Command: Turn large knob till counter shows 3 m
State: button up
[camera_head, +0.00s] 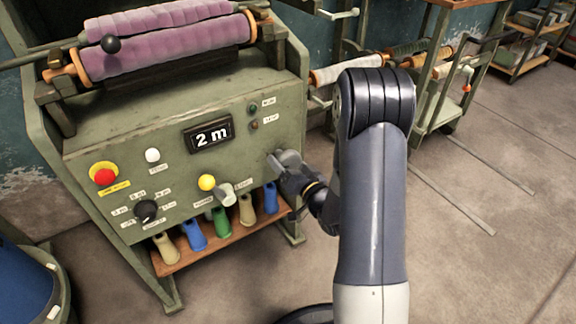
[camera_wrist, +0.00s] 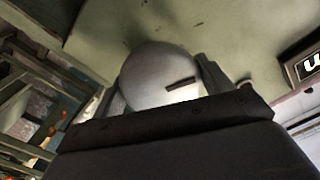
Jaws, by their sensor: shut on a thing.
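My gripper (camera_head: 282,164) is at the right side of the green machine's front panel. In the wrist view its two fingers stand on either side of a large, round, pale grey knob (camera_wrist: 150,77) with a dark slot-like mark, and they are shut on it. In the head view my gripper mostly hides this knob. The counter (camera_head: 209,135) is a black display above and left of my gripper, and it reads "2 m". Part of the counter (camera_wrist: 306,66) also shows at the right edge of the wrist view.
The panel also carries a red button on a yellow base (camera_head: 104,176), a white button (camera_head: 152,155), a yellow button (camera_head: 206,182), a pale lever-like part (camera_head: 225,195) and a black dial (camera_head: 146,210). Several coloured spools (camera_head: 221,222) stand on a wooden shelf below. Open floor lies to the right.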

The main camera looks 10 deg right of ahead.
jog(key=m, duration=0.5)
jog(key=shift+m, duration=0.3)
jog(key=m, duration=0.4)
jog(key=shift+m, duration=0.4)
jog(key=o, duration=1)
jog(key=p+v, duration=0.1)
jog(key=v, duration=0.9)
jog(key=shift+s, duration=0.4)
jog(key=shift+w, duration=0.1)
